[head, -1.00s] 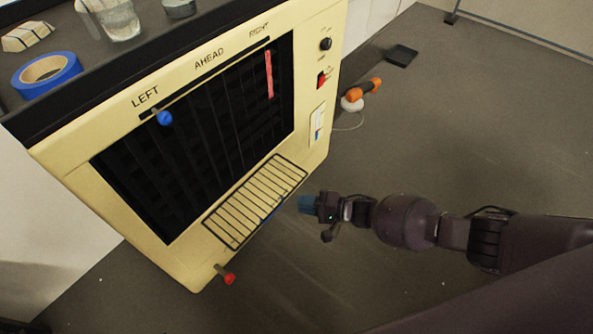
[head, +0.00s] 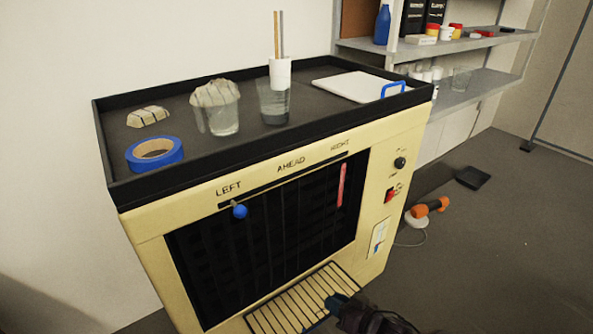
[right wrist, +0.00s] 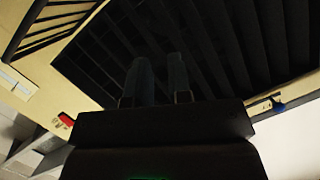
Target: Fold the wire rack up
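The wire rack (head: 300,306) is a row of thin dark bars at the bottom front of the cream heater-like cabinet (head: 190,228). It juts out from the cabinet front, and its lower part is cut off by the picture's edge. It also shows at the upper left of the right wrist view (right wrist: 47,28). My right gripper (head: 335,301) is beside the rack's right end in the head view; I cannot tell whether it touches. In the right wrist view its two fingers (right wrist: 160,62) stand slightly apart, with nothing visible between them. My left gripper is out of view.
The cabinet's top tray holds blue tape (head: 155,153), glasses (head: 273,103) and a white board (head: 357,87). A blue knob (head: 240,211) sticks out in front. An orange-handled tool (head: 430,206) lies on the floor at right, where much floor is clear.

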